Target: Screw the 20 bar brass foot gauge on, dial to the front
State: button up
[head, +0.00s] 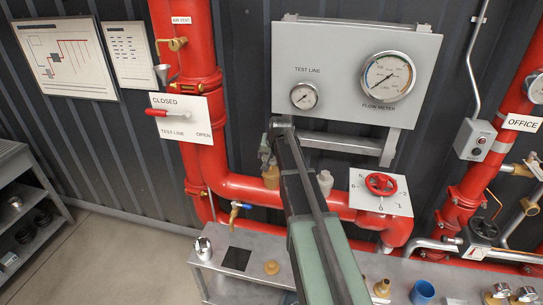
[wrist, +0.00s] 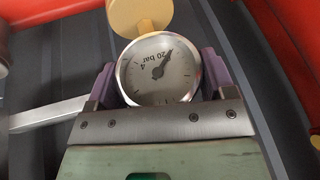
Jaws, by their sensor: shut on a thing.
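In the wrist view a round gauge (wrist: 158,70) with a silver rim sits between the two purple fingers of my gripper (wrist: 158,80). Its pale dial faces the wrist camera, reads "20 bar" and "4", and looks turned over in this view. A brass-coloured round piece (wrist: 138,14) adjoins the gauge's rim at the top; whether it is the gauge's foot or a fitting beyond cannot be told. In the head view my gripper (head: 266,150) is just above a brass fitting (head: 271,178) at the red horizontal pipe (head: 240,187). My arm hides most of the gauge there.
A grey fitting (head: 325,183) stands on the pipe right of my arm. The test line panel (head: 350,60) is behind and above, with a metal bracket (head: 335,143) below it. A red handwheel (head: 381,184) is to the right. The bench (head: 208,258) holds loose fittings and a blue cup (head: 422,292).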

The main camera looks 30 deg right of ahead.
jog(key=shift+m, duration=0.6)
jog(key=o, duration=1)
notch_tip(320, 180, up, 8)
jog(key=p, duration=0.8)
jog(key=shift+r, duration=0.15)
